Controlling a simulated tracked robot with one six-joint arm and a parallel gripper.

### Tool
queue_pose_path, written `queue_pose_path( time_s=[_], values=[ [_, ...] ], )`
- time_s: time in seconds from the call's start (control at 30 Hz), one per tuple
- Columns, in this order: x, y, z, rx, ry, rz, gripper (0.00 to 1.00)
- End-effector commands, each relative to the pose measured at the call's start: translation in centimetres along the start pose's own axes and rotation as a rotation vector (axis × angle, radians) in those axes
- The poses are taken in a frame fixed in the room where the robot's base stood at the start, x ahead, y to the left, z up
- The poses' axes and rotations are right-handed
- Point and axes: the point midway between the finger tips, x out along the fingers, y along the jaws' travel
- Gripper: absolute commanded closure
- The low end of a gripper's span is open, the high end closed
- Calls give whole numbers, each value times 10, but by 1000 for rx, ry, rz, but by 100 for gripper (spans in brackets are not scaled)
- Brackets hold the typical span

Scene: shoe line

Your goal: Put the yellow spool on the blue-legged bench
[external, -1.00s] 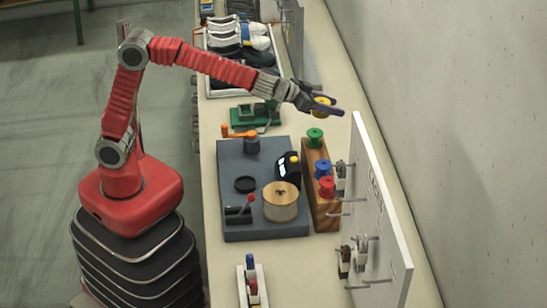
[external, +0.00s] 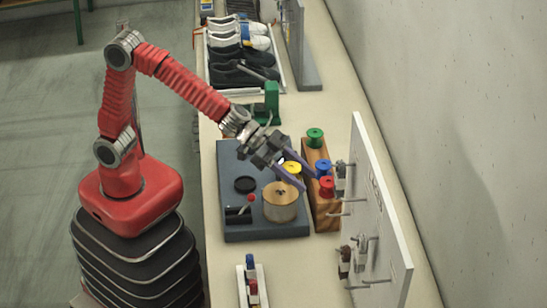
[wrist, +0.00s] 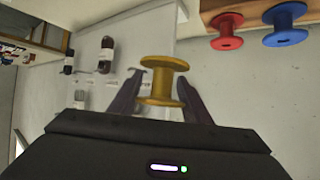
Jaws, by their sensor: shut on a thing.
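The yellow spool (external: 292,167) is held between the two fingers of my gripper (external: 304,178), which is shut on it. In the external view it is above the right part of the dark grey base plate, just left of the spool rack. In the wrist view the yellow spool (wrist: 162,84) stands upright between the fingertips of my gripper (wrist: 161,90), with its flanges and core plain to see. I see no blue-legged bench in either view.
A wooden rack (external: 325,212) holds green (external: 315,136), blue (external: 323,167) and red (external: 327,185) spools. A large tan spool (external: 280,203) stands on the base plate (external: 265,231). A white pegboard (external: 385,215) is at right. A shoe tray (external: 240,91) lies farther back.

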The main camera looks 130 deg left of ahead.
Motion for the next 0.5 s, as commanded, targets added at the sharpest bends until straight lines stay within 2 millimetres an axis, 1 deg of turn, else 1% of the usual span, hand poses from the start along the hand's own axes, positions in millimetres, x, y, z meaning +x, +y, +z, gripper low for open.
queue_pose_path(
  time_s=[0.03, 0.1, 0.2, 0.3, 0.5],
  values=[
    [-2, 20, 5, 25, 0, 47, 78],
    [-4, 46, 12, 56, 3, 109, 78],
    [-10, 76, 20, 95, 7, 186, 78],
    [-15, 100, 28, 122, 10, 246, 78],
    [-25, 133, 40, 164, 14, 335, 78]
  ],
)
